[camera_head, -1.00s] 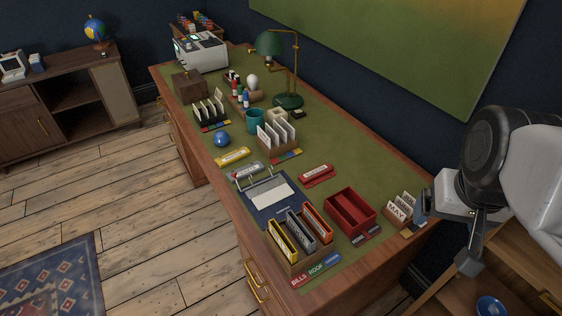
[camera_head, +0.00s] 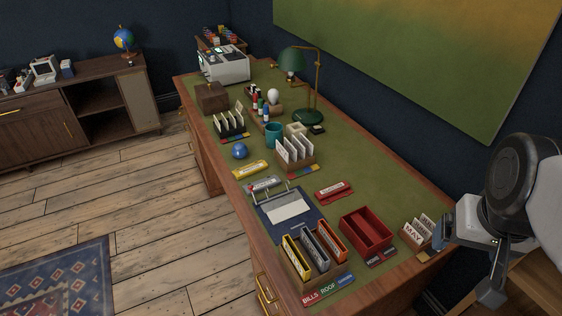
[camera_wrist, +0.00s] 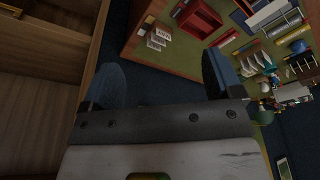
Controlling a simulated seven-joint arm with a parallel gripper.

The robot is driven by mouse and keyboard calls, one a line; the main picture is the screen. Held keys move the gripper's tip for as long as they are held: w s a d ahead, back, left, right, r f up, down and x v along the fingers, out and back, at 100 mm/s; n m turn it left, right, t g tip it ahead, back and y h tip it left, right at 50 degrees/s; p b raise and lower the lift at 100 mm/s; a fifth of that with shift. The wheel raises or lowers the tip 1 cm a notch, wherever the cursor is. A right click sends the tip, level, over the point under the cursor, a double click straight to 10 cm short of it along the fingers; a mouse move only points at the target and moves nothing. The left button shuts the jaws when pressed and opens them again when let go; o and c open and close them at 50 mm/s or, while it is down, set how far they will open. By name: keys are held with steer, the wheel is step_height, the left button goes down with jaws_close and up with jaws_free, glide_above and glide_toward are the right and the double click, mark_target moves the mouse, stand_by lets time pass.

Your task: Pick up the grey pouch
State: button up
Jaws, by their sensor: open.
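A grey pouch (camera_head: 264,184) with a pale label lies on the desk in the head view, between a yellow pouch (camera_head: 250,170) and the blue clipboard (camera_head: 285,215). I cannot pick it out surely in the wrist view. My gripper is at the right of the head view, by the desk's right edge, well apart from the grey pouch. In the wrist view my gripper (camera_wrist: 160,78) has its two dark fingers spread wide, with nothing between them.
A red pouch (camera_head: 333,190) lies right of the grey one. A folder rack (camera_head: 312,280), red tray (camera_head: 380,251) and card box (camera_head: 416,241) stand nearer. A blue ball (camera_head: 240,151), teal cup (camera_head: 274,142) and green lamp (camera_head: 308,116) stand behind.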

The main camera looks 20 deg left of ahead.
steer(key=shift+o, duration=0.5)
steer(key=w+a+f+n+g, duration=0.1)
steer(key=w+a+f+n, duration=0.2)
steer(key=w+a+n, duration=0.65)
steer(key=w+a+f+n, duration=0.2)
steer(key=w+a+n, duration=0.3)
steer(key=w+a, duration=0.9)
steer(key=w+a+f+n, duration=0.4)
steer(key=a+f, duration=0.3)
steer(key=a, duration=0.1)
steer(key=w+a+f+n+g, duration=0.1)
steer(key=w+a+f+n, duration=0.3)
steer(key=a+f, duration=0.4)
steer(key=w+a+f+n, duration=0.4)
steer(key=w+a+f, duration=0.1)
steer(key=a+f, duration=0.3)
steer(key=shift+w+a+n+g, duration=0.3)
steer(key=shift+w+a+n, duration=0.1)
steer(key=shift+a, duration=0.3)
steer(key=shift+a+f, duration=0.2)
